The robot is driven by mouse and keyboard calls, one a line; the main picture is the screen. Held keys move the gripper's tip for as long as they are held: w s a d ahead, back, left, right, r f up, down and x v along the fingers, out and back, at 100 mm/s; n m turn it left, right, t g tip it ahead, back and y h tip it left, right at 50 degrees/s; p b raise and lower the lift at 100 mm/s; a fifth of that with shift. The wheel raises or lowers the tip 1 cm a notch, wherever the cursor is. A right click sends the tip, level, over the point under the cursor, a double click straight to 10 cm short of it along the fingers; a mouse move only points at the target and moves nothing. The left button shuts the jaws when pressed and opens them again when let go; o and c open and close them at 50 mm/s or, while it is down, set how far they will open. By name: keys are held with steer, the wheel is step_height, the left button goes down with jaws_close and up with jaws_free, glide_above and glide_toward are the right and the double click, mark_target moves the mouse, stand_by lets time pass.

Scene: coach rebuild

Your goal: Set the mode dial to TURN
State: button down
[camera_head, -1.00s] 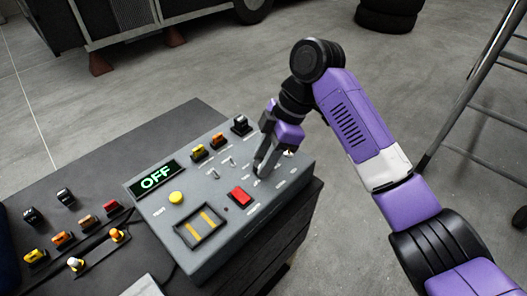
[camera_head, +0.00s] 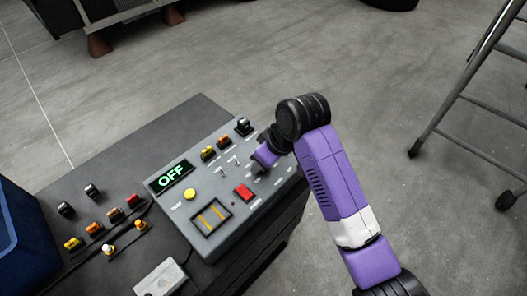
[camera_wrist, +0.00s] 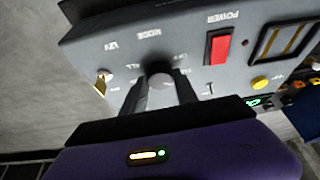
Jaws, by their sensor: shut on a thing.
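The grey control box (camera_head: 222,237) stands on a dark bench top, its green display (camera_head: 171,176) reading OFF. In the wrist view the mode dial, a round grey knob (camera_wrist: 160,80), sits on the panel below the printed word MODE, which appears upside down. My gripper (camera_wrist: 160,92) is shut on the dial, one dark finger on each side. The small labels around the dial are partly covered by the fingers, and its pointer cannot be made out. In the head view my gripper (camera_head: 256,168) is at the box's right part and hides the dial.
Close to the dial are a brass key switch (camera_wrist: 102,82), a red power switch (camera_wrist: 218,47) and small toggles (camera_head: 235,160). A yellow button (camera_head: 190,194) and a striped recess (camera_head: 211,216) lie further left. Spare knobs (camera_head: 93,228) lie on the bench. A ladder (camera_head: 462,95) stands right.

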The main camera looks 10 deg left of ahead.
steer(key=m+p, duration=0.2)
steer(key=m+t+h+p, duration=0.1)
steer(key=shift+s+a+r+m, duration=0.1)
steer(key=shift+r+m, duration=0.15)
steer(key=shift+m, duration=0.15)
steer(key=m+h+p, duration=0.1)
steer(key=m+p, duration=0.1)
steer(key=m, duration=0.1)
steer(key=shift+a+f+m+t, duration=0.1)
steer(key=shift+f+m+t, duration=0.05)
steer(key=shift+m+t, duration=0.2)
steer(key=m+h, duration=0.2)
steer(key=m, duration=0.2)
steer(key=shift+a+m, duration=0.15)
steer(key=shift+m, duration=0.1)
steer(key=m+h, duration=0.1)
steer(key=m, duration=0.3)
steer(key=shift+f+m+h, duration=0.1)
steer(key=shift+m+h, duration=0.2)
steer(key=shift+h, duration=0.1)
steer(key=c, duration=1)
jaws_free()
steer(key=shift+o, duration=0.2)
